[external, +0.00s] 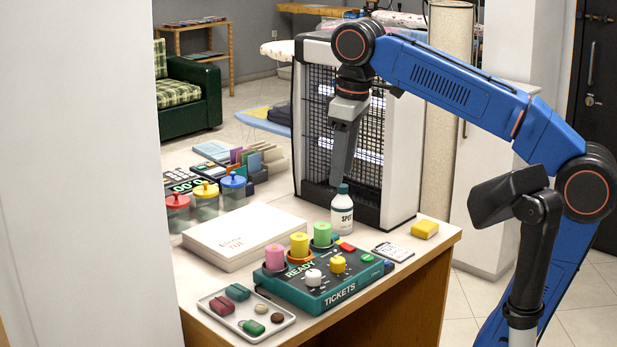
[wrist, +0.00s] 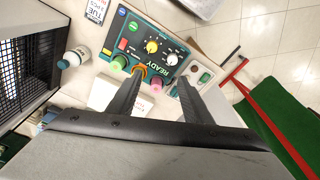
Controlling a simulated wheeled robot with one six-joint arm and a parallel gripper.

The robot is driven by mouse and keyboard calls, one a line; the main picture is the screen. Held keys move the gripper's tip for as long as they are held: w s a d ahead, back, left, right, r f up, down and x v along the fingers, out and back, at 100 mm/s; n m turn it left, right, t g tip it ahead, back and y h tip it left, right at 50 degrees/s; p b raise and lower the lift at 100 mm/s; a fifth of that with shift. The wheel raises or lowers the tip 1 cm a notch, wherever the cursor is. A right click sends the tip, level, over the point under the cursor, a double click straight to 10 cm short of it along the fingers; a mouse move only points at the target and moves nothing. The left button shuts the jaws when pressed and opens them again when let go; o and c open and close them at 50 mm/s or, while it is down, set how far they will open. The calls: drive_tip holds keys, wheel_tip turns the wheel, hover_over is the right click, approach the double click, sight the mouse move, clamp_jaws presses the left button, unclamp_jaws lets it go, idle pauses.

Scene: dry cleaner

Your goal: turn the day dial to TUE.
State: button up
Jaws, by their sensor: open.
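The teal ticket box (external: 318,302) lies on the counter, marked READY and TICKETS; it also shows in the wrist view (wrist: 137,57). On it are a white dial (external: 313,277) and a yellow dial (external: 338,264), seen in the wrist view as the white dial (wrist: 171,59) and the yellow dial (wrist: 152,46). I cannot tell which is the day dial or what either points to. A card (external: 393,251) beside the box reads TUE in the wrist view (wrist: 98,10). My gripper (external: 341,182) is open and empty, pointing down above and behind the box, touching neither dial.
Pink, yellow and green rolls (external: 323,234) stand along the box's back edge. A bottle (external: 342,213) stands behind it, near the black grille (external: 316,130). A white box (external: 243,236) and a tray of small pieces (external: 246,314) lie left. A yellow block (external: 425,229) is at right.

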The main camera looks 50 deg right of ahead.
drive_tip(key=n+g, duration=0.1)
drive_tip(key=n, duration=0.1)
hover_over(312, 273)
drive_tip(key=shift+h, duration=0.3)
wheel_tip(312, 273, down, 23)
drive_tip(key=shift+d, duration=0.1)
idle(0.5)
drive_tip(key=shift+c, duration=0.3)
drive_tip(key=c, duration=1)
